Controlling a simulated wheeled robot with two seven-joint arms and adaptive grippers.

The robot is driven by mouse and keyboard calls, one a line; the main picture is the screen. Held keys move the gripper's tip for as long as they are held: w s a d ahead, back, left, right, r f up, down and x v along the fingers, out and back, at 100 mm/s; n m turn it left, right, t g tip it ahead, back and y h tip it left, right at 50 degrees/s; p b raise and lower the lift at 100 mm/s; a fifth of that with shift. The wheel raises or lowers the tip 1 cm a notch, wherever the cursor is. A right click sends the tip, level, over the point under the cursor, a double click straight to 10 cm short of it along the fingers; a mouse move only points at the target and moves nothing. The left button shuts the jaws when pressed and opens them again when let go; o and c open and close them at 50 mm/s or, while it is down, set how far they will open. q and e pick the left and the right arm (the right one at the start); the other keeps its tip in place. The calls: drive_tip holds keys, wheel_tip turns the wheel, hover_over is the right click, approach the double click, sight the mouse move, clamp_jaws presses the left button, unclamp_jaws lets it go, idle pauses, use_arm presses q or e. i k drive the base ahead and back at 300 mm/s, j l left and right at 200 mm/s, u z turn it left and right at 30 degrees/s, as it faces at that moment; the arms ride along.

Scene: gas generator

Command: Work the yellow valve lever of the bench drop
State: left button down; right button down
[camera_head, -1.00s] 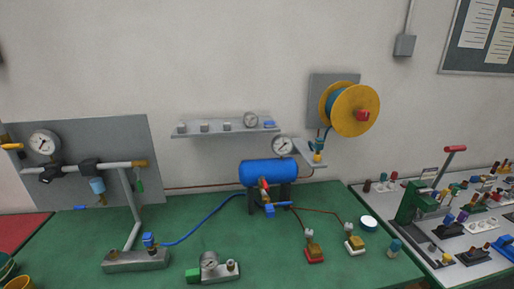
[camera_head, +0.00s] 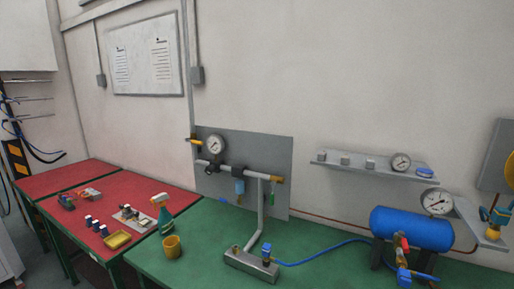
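A yellow lever (camera_head: 195,142) shows at the upper left of the grey wall panel (camera_head: 275,155), beside a round pressure gauge (camera_head: 216,145). It looks roughly level, but it is small and I cannot tell its exact setting. A vertical pipe (camera_head: 260,215) goes down to a metal block (camera_head: 250,264) on the green bench, where a blue fitting (camera_head: 267,249) joins a blue hose (camera_head: 318,252). Neither of my grippers is in view.
The green bench (camera_head: 205,225) holds a yellow cup (camera_head: 172,246), a spray bottle (camera_head: 162,213) and a blue tank (camera_head: 412,229). Red-topped benches (camera_head: 80,205) with small parts and a yellow tray (camera_head: 117,240) stand at left. A shelf (camera_head: 375,171) juts from the wall at right.

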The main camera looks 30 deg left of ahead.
sight(194, 142)
drive_tip(key=u, duration=1.65)
